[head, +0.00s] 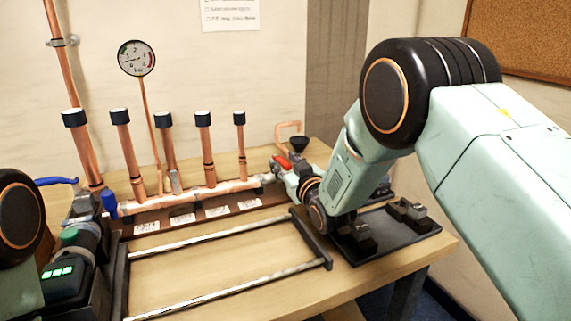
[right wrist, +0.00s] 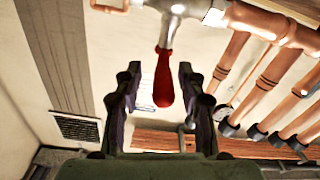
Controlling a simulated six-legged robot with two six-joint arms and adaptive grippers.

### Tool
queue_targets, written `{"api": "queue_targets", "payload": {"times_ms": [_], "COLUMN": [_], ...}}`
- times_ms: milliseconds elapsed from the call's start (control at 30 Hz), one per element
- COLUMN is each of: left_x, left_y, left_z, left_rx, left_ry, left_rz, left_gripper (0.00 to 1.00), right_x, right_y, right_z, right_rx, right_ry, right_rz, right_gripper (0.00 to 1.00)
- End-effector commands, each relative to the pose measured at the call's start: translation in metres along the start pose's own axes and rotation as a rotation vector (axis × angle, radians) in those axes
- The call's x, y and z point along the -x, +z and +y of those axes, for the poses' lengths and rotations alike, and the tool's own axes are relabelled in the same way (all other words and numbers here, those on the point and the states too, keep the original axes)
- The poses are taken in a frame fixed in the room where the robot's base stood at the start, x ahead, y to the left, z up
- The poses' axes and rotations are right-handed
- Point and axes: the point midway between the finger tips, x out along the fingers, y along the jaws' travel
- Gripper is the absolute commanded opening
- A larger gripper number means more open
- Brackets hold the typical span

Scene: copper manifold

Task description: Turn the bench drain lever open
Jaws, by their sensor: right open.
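The red-handled drain lever (head: 284,163) is at the right end of the copper manifold (head: 200,193), by a metal valve body. In the right wrist view the red lever (right wrist: 164,80) hangs down from the silvery valve body (right wrist: 188,8), between the two dark fingers of my right gripper (right wrist: 158,85). These fingers are spread, with visible gaps to the lever on both sides. In the head view my right gripper (head: 300,184) is close beside the valve, its fingers partly hidden by the wrist. Of my left arm only a part shows at the left edge; its gripper is not visible.
Several capped copper risers (head: 204,145) and a round gauge (head: 136,58) rise from the manifold. A blue lever (head: 110,204) is at its left end. A black funnel (head: 299,144) stands behind the drain. A metal-railed frame (head: 325,250) and a black tray (head: 400,244) lie in front.

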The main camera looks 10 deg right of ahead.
Motion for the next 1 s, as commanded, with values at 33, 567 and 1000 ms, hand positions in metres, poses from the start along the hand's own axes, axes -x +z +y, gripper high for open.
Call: {"api": "queue_targets", "payload": {"times_ms": [33,567,1000], "left_x": [0.0,0.0,0.0001], "left_y": [0.0,0.0,0.0], "left_z": [0.0,0.0,0.0], "left_rx": [0.0,0.0,0.0], "left_ry": [0.0,0.0,0.0], "left_rz": [0.0,0.0,0.0], "left_gripper": [0.0,0.0,0.0], "right_x": [-0.0001,0.0003,0.0001], "right_y": [0.0001,0.0002,-0.0006], "right_z": [-0.0005,-0.0003,-0.0007], "right_rx": [0.0,0.0,0.001], "right_ry": [-0.001,0.0,-0.002], "right_rz": [0.0,0.0,0.001], "right_gripper": [0.4,0.07,0.0]}}
